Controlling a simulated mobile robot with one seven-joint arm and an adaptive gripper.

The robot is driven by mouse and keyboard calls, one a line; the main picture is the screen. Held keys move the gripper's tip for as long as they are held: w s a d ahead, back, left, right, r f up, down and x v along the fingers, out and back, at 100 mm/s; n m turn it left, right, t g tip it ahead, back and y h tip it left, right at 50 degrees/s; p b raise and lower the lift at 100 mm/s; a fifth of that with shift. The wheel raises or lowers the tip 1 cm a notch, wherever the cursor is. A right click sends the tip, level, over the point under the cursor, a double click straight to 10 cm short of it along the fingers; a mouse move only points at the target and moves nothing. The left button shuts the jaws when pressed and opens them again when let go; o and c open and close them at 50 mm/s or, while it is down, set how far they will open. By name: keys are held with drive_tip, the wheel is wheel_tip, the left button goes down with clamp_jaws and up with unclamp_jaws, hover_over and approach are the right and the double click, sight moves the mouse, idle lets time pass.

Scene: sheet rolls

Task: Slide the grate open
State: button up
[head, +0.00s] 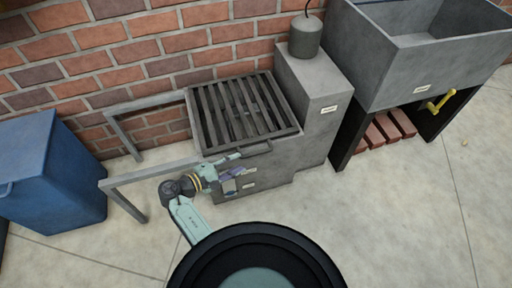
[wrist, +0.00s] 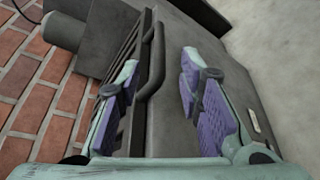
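The grate (head: 240,108) is a dark slatted panel lying over the top of a grey block (head: 280,160). Its slats also show in the wrist view (wrist: 132,50). A dark bar handle (head: 255,149) runs along its front edge; in the wrist view the handle (wrist: 152,72) is a bent bar. My gripper (head: 242,172) is at the front of the block, close to the handle. Its purple-padded fingers (wrist: 160,95) are spread apart, with the handle showing between their lines, nearer the left finger. I cannot tell whether anything touches the handle.
Two bare grey rails (head: 150,174) extend left from the block, on legs. A blue bin (head: 55,170) stands left of them. A taller grey block (head: 312,85) with a cylinder (head: 304,38) and a sink (head: 405,70) stand right. A brick wall (head: 130,50) is behind.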

sight(252, 156)
drive_tip(key=p+x, duration=0.1)
drive_tip(key=x, duration=0.9)
drive_tip(key=shift+c, duration=0.5)
clamp_jaws()
drive_tip(key=shift+a, duration=0.1)
